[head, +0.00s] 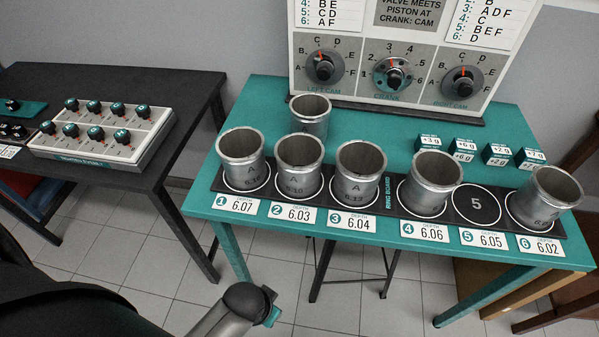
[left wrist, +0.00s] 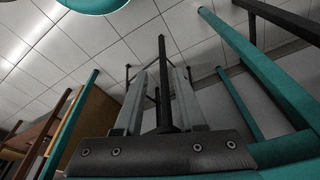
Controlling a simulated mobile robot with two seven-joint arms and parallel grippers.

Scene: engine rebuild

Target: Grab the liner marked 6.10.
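The liner reading 6.10 (head: 298,166) is a grey metal cylinder marked A. It stands upright on ring 2 of the dark ring board (head: 391,194), above the depth card 6.03; its small lettering is only just legible. Liners stand close on both sides, on ring 1 (head: 242,160) and ring 3 (head: 360,172). My left gripper (left wrist: 159,75) shows in the left wrist view with its two grey fingers apart and nothing between them. In the head view part of my left arm (head: 244,301) is low in front of the teal table, away from the liners. My right gripper is out of view.
Another liner (head: 310,116) stands behind the board. Liners also stand on rings 4 (head: 430,183) and 6 (head: 543,199); ring 5 (head: 476,205) is empty. Small weight boxes (head: 497,154) and a dial panel (head: 391,73) are at the back. A black table (head: 177,160) is at left.

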